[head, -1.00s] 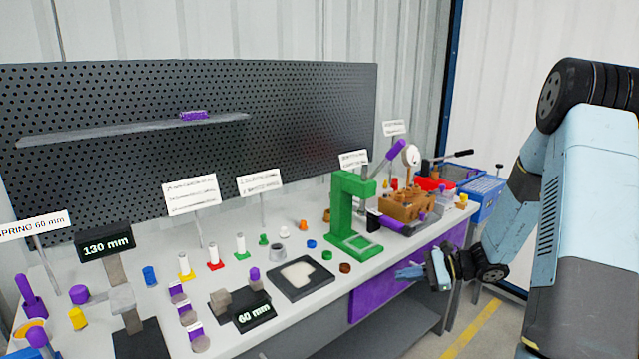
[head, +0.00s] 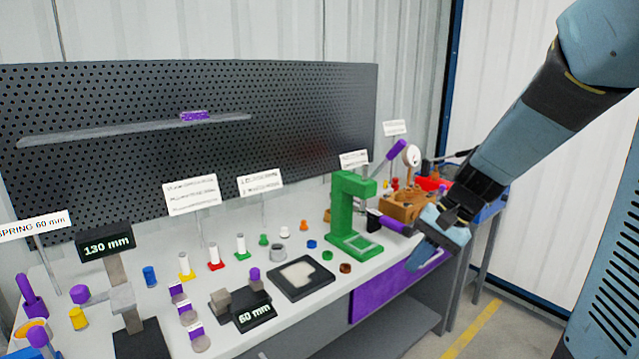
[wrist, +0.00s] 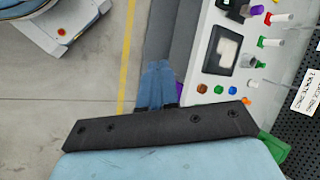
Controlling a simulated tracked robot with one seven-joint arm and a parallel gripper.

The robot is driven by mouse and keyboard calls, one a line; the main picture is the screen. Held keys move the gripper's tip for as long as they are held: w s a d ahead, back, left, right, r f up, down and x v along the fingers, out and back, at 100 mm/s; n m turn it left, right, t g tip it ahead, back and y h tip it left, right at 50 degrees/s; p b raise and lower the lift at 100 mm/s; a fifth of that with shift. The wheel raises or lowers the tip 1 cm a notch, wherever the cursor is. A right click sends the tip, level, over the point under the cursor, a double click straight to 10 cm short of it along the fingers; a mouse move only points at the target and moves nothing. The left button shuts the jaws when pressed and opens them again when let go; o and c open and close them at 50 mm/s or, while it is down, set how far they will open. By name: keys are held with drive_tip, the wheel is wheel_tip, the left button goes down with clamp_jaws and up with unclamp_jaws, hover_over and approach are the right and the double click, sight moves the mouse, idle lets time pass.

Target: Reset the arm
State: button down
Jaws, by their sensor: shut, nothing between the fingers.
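My arm reaches in from the upper right in the head view. My gripper (head: 441,245) hangs at the front edge of the workbench, right of the green press (head: 352,215), in front of the purple drawer. In the wrist view my gripper's blue fingers (wrist: 157,84) are together, with nothing visible between them. They point along the bench's front side, over the grey lower shelf and floor. My gripper hides part of the bench's right end in the head view.
The workbench (head: 290,318) carries small coloured parts, a dark tray (head: 300,277), a 130 mm gauge stand (head: 106,244) and a brown block (head: 402,206). A blue bin (head: 490,211) stands at the far right. The floor (head: 500,335) in front is clear, with a yellow line.

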drive_tip(key=s+d+r+n+t+h, duration=0.4)
drive_tip(key=s+r+n+t+h, duration=0.1)
drive_tip(key=s+r, duration=0.5)
drive_tip(key=shift+s+r+t+h, duration=0.35)
drive_tip(key=shift+s+h, duration=0.15)
drive_tip(key=shift+s, duration=0.7)
